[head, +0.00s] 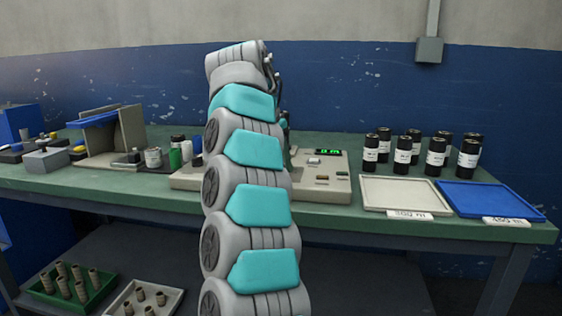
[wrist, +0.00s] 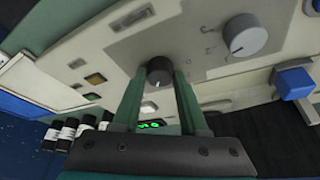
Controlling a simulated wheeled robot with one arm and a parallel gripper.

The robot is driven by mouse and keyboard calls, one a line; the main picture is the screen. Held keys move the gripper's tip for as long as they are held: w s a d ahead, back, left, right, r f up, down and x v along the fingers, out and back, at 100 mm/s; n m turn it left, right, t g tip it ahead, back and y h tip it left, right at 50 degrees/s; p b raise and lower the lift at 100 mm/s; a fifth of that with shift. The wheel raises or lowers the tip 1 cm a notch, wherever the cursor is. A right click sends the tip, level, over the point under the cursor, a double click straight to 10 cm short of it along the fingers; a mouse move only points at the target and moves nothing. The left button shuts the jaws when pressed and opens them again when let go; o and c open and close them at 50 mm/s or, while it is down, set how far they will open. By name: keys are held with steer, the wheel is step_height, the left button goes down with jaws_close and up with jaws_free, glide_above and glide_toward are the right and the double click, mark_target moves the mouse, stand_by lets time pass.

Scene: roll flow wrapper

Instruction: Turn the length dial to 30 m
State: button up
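In the wrist view a small dark round knob (wrist: 160,72) with a pale pointer mark sits on the machine's light panel. I cannot read which one is labelled length. My gripper (wrist: 160,76) has its two green fingers on either side of the dark knob, tips close against its sides; whether they grip it is unclear. A lit green display (head: 329,152) is on the machine (head: 325,185); it also shows between the fingers (wrist: 150,125), its digits too small to read surely.
My arm hides the machine's middle in the head view. A blue block (wrist: 293,83) stands right of the dials in the wrist view. Black-capped jars (head: 403,155), a white tray (head: 405,194) and a blue tray (head: 490,200) are on the green bench to the right.

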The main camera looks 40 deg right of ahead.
jaws_close()
steer(key=shift+n, duration=0.4)
steer(key=shift+s, duration=0.1)
steer(key=n, duration=0.1)
steer(key=n+t, duration=0.1)
steer(key=n, duration=0.1)
steer(key=shift+s+r+t+y, duration=0.1)
steer(key=shift+r+t+y, duration=0.05)
steer(key=shift+t+y, duration=0.2)
steer(key=shift+d+n+t+y+p, duration=0.1)
steer(key=shift+n+t+y+p, duration=0.35)
steer(key=shift+n+p, duration=1.15)
steer(key=shift+n+b, duration=0.3)
steer(key=shift+n, duration=0.1)
